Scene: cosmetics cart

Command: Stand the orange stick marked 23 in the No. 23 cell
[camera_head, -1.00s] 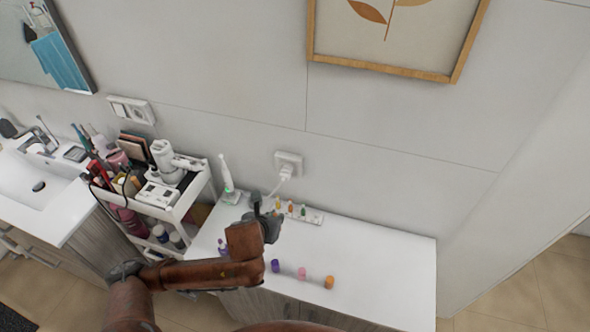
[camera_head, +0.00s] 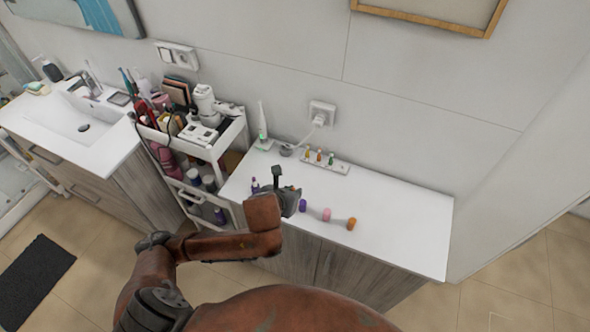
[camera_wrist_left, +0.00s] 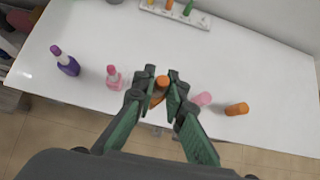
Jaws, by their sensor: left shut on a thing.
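My left gripper (camera_wrist_left: 160,84) is shut on an orange stick (camera_wrist_left: 162,80), seen nearly end-on between the fingertips. I cannot read its number. In the head view the gripper (camera_head: 285,188) is over the front left part of the white counter, apart from the holder. The white holder (camera_head: 338,168) lies at the back by the wall with several small coloured sticks in it; part of it shows at the top of the left wrist view (camera_wrist_left: 152,9). The cell numbers are too small to read. My right gripper is not in view.
An electric toothbrush (camera_head: 262,130) stands at the back left. The counter's right part is clear.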

